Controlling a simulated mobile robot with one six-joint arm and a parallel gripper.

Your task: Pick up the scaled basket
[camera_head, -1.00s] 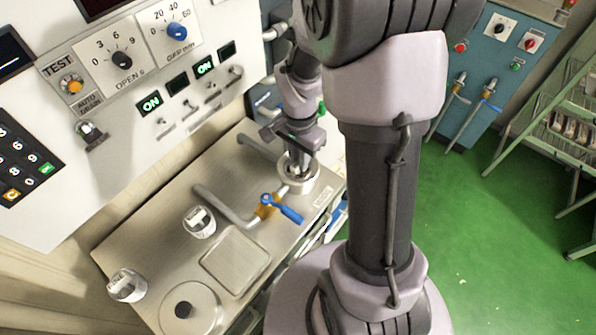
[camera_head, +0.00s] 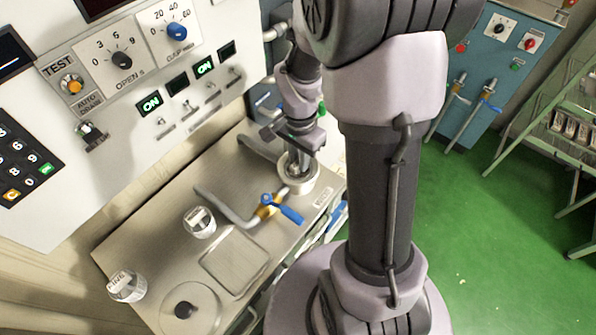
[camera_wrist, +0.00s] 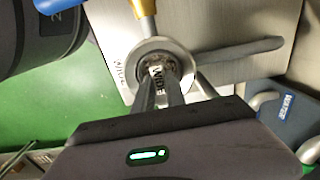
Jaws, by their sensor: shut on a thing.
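The basket, a small round piece with a white label reading WIDE (camera_wrist: 157,70), shows between my fingertips in the wrist view. I take it for the scaled basket. My gripper (camera_wrist: 160,82) is shut on it from above. A pale round collar (camera_wrist: 184,57) on the metal counter surrounds the basket and the fingertips. In the head view my gripper (camera_head: 299,160) points down over the same collar (camera_head: 312,182) at the counter's right end. The fingers hide most of the basket, and I cannot tell whether it is clear of the collar.
A blue-handled valve (camera_head: 283,208) and a bent pipe (camera_head: 222,204) stand close to the collar. Two white-labelled canisters (camera_head: 199,222) (camera_head: 126,286), a square lid and a round lid (camera_head: 190,309) are on the counter (camera_head: 160,215). The control panel (camera_head: 140,60) rises behind. Green floor is open at right.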

